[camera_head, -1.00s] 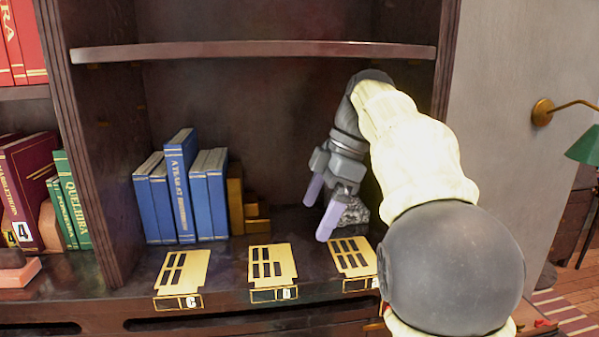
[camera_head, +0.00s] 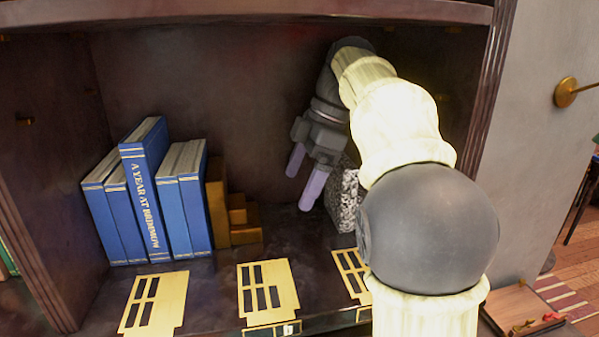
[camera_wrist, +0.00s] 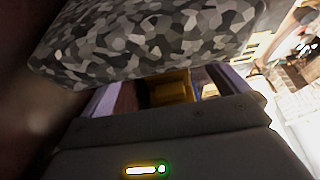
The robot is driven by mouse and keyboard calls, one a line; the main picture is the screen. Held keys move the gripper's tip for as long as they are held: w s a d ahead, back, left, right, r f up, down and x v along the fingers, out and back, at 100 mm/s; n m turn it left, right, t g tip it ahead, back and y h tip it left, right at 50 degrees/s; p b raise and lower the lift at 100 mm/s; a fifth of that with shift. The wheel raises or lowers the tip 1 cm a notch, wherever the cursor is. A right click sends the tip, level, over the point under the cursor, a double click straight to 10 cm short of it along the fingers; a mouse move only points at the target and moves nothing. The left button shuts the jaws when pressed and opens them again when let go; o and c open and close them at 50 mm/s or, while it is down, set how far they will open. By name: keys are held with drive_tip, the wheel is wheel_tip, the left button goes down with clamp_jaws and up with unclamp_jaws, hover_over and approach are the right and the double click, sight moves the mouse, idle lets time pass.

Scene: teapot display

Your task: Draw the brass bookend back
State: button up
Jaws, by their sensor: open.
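The brass bookend (camera_head: 237,218) is a stepped golden-brown piece. It stands on the shelf against the right side of a row of blue books (camera_head: 150,195). My gripper (camera_head: 299,190) is open and empty, its two lavender fingers pointing down and left. It is to the right of the bookend and apart from it, above the shelf floor. In the wrist view, a golden piece that looks like the bookend (camera_wrist: 172,90) shows between the fingers, partly hidden by the gripper body and a speckled block.
The speckled stone block (camera_head: 345,200) stands just right of my fingers and looms close in the wrist view (camera_wrist: 150,40). Yellow cut-out plates (camera_head: 268,290) lie along the shelf front. An upper shelf board (camera_head: 250,12) crosses above. Shelf floor between bookend and block is clear.

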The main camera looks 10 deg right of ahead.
sight(227, 197)
drive_tip(key=shift+s, duration=0.1)
drive_tip(key=a, duration=1.1)
drive_tip(key=shift+w+a+p, duration=0.2)
drive_tip(key=shift+a+p, duration=0.15)
drive_tip(key=shift+a, duration=0.05)
drive_tip(key=shift+x, duration=1.05)
drive_tip(key=shift+a+f+b, duration=0.25)
drive_tip(key=shift+f+b, duration=0.05)
drive_tip(key=shift+f, duration=0.15)
drive_tip(key=c, duration=1.6)
drive_tip(key=shift+d, duration=2.45)
drive_tip(key=shift+c, duration=0.2)
